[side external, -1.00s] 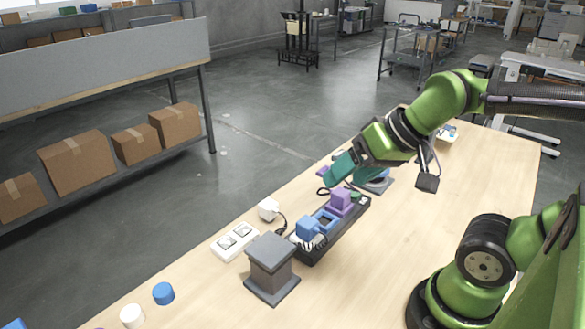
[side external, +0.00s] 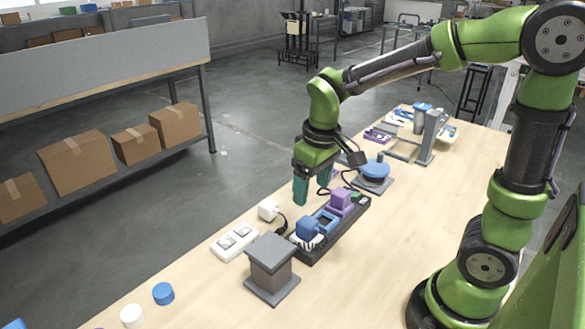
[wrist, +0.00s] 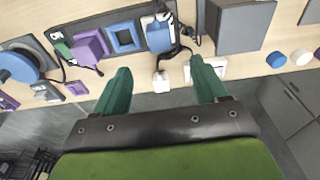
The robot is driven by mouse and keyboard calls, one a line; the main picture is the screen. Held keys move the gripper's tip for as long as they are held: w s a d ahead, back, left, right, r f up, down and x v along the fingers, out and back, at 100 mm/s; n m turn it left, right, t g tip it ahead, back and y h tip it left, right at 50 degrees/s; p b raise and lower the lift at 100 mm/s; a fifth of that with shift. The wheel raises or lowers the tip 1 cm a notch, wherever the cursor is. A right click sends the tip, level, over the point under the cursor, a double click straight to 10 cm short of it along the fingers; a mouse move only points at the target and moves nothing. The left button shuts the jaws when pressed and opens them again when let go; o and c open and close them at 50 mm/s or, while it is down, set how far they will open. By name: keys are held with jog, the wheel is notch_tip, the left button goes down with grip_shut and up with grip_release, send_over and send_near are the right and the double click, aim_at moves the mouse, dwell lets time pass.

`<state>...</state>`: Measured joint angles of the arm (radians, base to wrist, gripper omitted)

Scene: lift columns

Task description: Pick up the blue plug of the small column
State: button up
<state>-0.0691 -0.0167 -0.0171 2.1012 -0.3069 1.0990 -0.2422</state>
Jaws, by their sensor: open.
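A blue plug (side external: 308,229) with a dark cable sits at the near end of a black strip (side external: 321,252). It also shows in the wrist view (wrist: 160,36), at top centre, beyond the fingertips. My gripper (side external: 312,194) points down with its two green fingers apart and nothing between them. It is above and behind the strip, apart from the plug. In the wrist view, my gripper (wrist: 160,72) has the white plug (wrist: 161,82) in the gap between its fingers, farther below. A short grey column (side external: 271,264) stands in front of the strip.
A square blue socket (side external: 325,220) and a purple plug (side external: 341,200) are farther along the strip. A white plug (side external: 268,209) and white outlet (side external: 235,242) lie left. A round blue-topped device (side external: 374,171) stands behind. The table's right side is clear.

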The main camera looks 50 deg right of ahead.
aim_at(308, 222)
jog(key=f, duration=0.7)
jog(key=w+f, duration=0.1)
jog(key=f, duration=0.3)
jog(key=shift+f, duration=0.35)
jog(key=c, duration=1)
notch_tip(308, 222, up, 11)
jog(key=shift+r, duration=0.15)
